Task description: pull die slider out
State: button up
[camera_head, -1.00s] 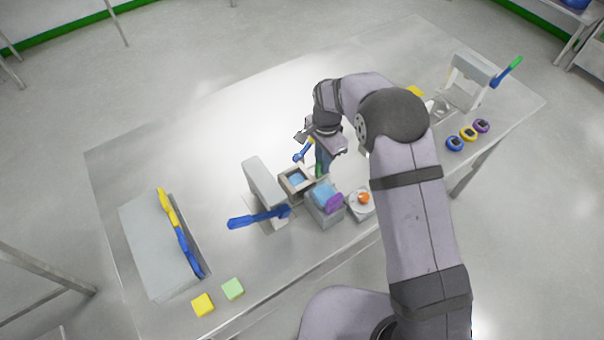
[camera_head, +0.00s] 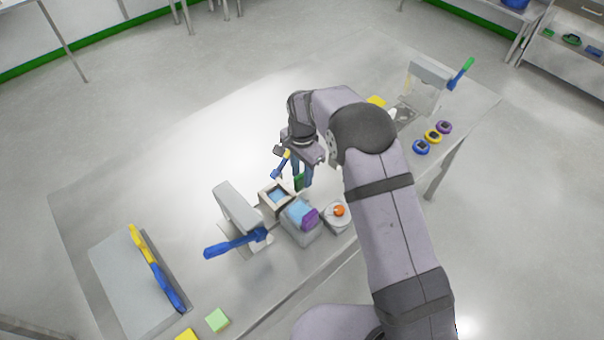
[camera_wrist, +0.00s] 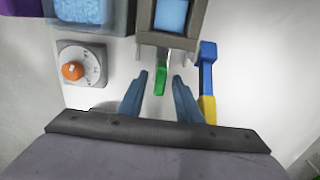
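The die slider (camera_head: 276,199) is a grey-brown framed box with blue material inside, next to the press (camera_head: 238,207) with the blue lever. Its green handle (camera_head: 299,182) points toward my gripper (camera_head: 304,175). In the wrist view the slider (camera_wrist: 170,38) is at the top centre and the green handle (camera_wrist: 160,82) hangs below it. My gripper (camera_wrist: 161,78) is open, with one blue-grey finger on each side of the handle. A gap shows between the handle and each finger. The far side of the slider is cut off in the wrist view.
A grey bin (camera_head: 305,227) with blue material and a purple item adjoins the slider. A dial with an orange knob (camera_head: 338,212) is beside it. The table behind my gripper is clear.

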jog(key=shift+r+b, duration=1)
jog(key=shift+r, duration=2.55)
jog(key=shift+d, duration=0.15)
jog(key=s+d+r+n, duration=0.3)
jog(key=s+d+n, duration=0.2)
jog(key=s+d, duration=0.7)
jog(key=s+d+f+n, duration=0.2)
jog(key=s+d+n, duration=0.2)
jog(key=s, duration=1)
jog(key=shift+s+d, duration=0.15)
jog(key=shift+d, duration=1.05)
